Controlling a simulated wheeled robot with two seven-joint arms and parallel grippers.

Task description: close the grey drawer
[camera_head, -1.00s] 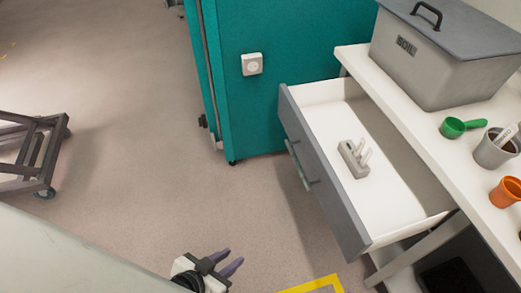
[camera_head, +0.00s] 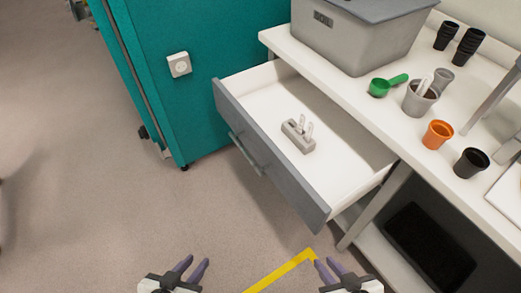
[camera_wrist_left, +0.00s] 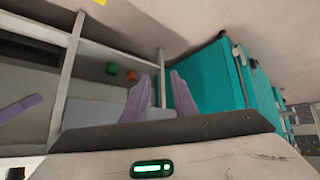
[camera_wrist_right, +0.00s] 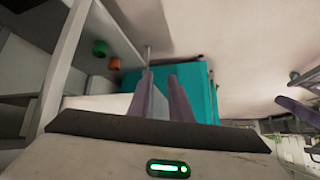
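The grey drawer (camera_head: 283,166) is pulled out from under the white bench, with its grey front and bar handle (camera_head: 244,154) facing lower left. A small grey block with two white upright pieces (camera_head: 298,134) lies inside it. My left gripper (camera_head: 196,268) is low in the head view, in front of the drawer and apart from it. My right gripper (camera_head: 326,268) is below the drawer's near corner in the picture, also apart from it. Both have their purple fingers spread with nothing between them. The fingers also show in the left wrist view (camera_wrist_left: 153,101) and right wrist view (camera_wrist_right: 160,98).
A teal chamber (camera_head: 185,80) stands beyond the drawer's far end. Yellow tape (camera_head: 282,271) marks the floor. Floor left of the drawer is clear.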

